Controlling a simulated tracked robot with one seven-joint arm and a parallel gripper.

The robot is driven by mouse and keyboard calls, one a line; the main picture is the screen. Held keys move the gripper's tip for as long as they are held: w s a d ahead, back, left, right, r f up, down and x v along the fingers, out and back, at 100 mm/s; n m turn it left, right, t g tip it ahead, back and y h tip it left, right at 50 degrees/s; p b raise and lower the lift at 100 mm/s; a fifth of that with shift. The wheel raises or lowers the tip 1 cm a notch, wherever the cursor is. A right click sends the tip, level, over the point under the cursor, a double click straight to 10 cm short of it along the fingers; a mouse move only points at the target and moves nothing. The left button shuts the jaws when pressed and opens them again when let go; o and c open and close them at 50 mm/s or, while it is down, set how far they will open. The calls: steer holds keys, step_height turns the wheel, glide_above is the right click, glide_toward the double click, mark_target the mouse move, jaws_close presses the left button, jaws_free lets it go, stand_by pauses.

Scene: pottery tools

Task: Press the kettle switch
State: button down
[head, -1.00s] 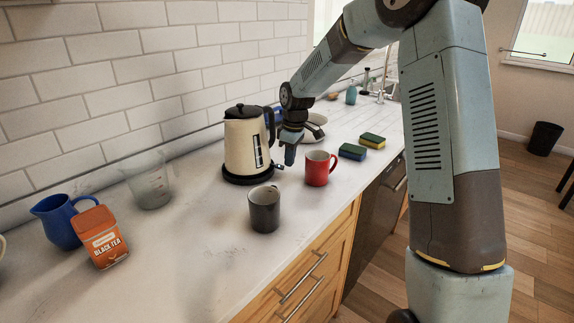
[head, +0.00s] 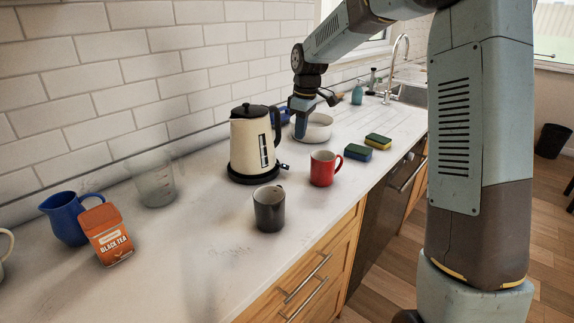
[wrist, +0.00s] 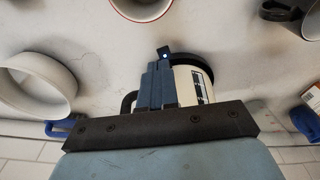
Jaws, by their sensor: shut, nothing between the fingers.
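The cream kettle (head: 246,143) with black lid and handle stands upright on its black base (head: 240,179) on the counter. A small black switch (head: 284,166) sticks out low on its right side. In the wrist view the kettle (wrist: 190,90) is partly hidden behind my fingers, and the switch (wrist: 164,53) shows a small bright dot just beyond the fingertips. My gripper (head: 300,134) is shut and empty, pointing down to the right of the kettle, in front of a white bowl (head: 319,128). It looks apart from the switch; its height over it is unclear.
A red mug (head: 322,170) and a dark mug (head: 269,211) stand in front of the kettle. A glass jug (head: 157,188), blue pitcher (head: 63,218) and tea box (head: 106,236) stand left. The tiled wall (head: 150,80) runs behind.

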steer(key=shift+s+d+r, duration=0.1)
steer(key=shift+d+r, duration=0.1)
steer(key=shift+r, duration=1.7)
steer(key=s+d+r+m+t+h, duration=0.1)
steer(key=s+d+r+m, duration=0.25)
steer(key=s, duration=0.55)
steer(key=s+d+r+m+t, duration=0.25)
steer(key=s+d+r, duration=0.2)
steer(key=s, duration=0.45)
steer(key=s+d+f+m, duration=0.1)
steer(key=s+d+m, duration=0.2)
steer(key=s, duration=0.6)
steer(key=s+d+f+m+t, duration=0.1)
steer(key=s+d+m, duration=0.2)
steer(key=s, duration=0.6)
steer(key=shift+s+f+m, duration=0.2)
steer(key=shift+s+m, duration=0.1)
steer(key=shift+s, duration=0.1)
